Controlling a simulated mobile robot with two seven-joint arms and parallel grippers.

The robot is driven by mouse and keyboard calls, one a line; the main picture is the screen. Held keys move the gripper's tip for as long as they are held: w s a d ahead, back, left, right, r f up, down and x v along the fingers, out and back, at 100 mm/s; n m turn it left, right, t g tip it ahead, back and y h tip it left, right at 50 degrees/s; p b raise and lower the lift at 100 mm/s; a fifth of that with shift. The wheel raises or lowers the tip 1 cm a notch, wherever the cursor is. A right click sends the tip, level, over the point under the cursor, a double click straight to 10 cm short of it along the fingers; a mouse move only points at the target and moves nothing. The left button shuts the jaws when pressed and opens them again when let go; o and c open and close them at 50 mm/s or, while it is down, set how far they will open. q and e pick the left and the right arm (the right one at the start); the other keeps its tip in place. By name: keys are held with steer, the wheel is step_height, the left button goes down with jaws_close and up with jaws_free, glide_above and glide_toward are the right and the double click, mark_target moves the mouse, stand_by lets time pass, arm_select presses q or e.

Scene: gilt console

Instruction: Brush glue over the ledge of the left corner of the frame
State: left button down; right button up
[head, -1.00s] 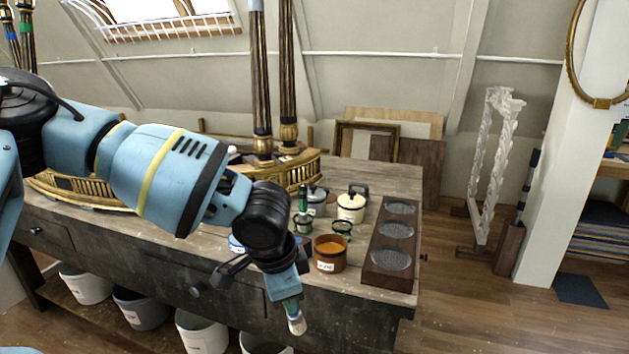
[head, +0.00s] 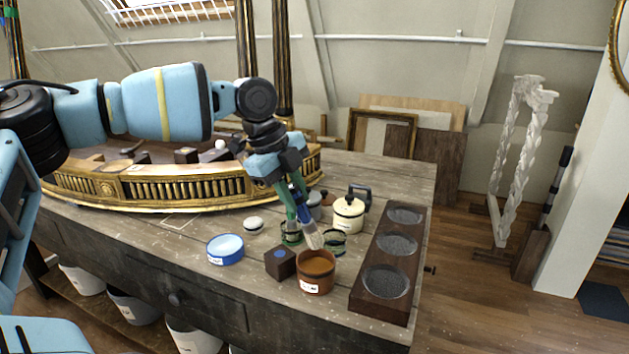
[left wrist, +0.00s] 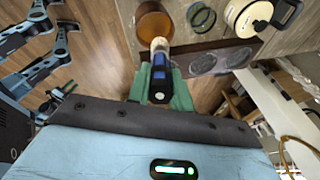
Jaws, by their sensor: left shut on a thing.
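My left gripper (head: 297,207) is shut on a brush (head: 312,236) with a blue handle and pale bristles. The brush points down and tilts slightly, its tip at the far rim of the brown glue pot (head: 315,285); I cannot tell if it touches. The pot is open and holds amber glue. In the left wrist view the green fingers of the left gripper (left wrist: 160,88) flank the brush (left wrist: 159,60), with the pot (left wrist: 153,22) just beyond. The gilt frame (head: 150,188), curved and latticed, lies on the bench at left. My right gripper is not seen.
Near the pot are a dark small block (head: 280,263), a blue-rimmed dish (head: 225,249), green-black rings (head: 334,241) and a cream lidded pot (head: 348,213). A dark tray with round wells (head: 359,303) lies at right. Some bench top (head: 185,228) before the frame is clear.

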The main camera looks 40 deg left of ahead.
arm_select(q)
steer(key=shift+w+r, duration=0.2)
steer(key=shift+w, duration=0.15)
steer(key=shift+s+r, duration=0.1)
steer(key=shift+r, duration=0.05)
steer(key=shift+s, duration=0.4)
steer(key=shift+w+f+b, duration=0.1)
steer(key=shift+f+b, duration=0.2)
steer(key=shift+f, duration=0.55)
steer(key=shift+f+b, duration=0.7)
steer(key=shift+f, duration=1.4)
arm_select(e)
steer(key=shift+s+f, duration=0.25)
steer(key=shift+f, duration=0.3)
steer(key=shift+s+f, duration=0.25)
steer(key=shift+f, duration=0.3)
arm_select(q)
steer(key=shift+f+b, duration=0.3)
steer(key=shift+f, duration=0.35)
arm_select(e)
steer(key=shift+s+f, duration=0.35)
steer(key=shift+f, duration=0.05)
arm_select(q)
steer(key=shift+r, duration=0.15)
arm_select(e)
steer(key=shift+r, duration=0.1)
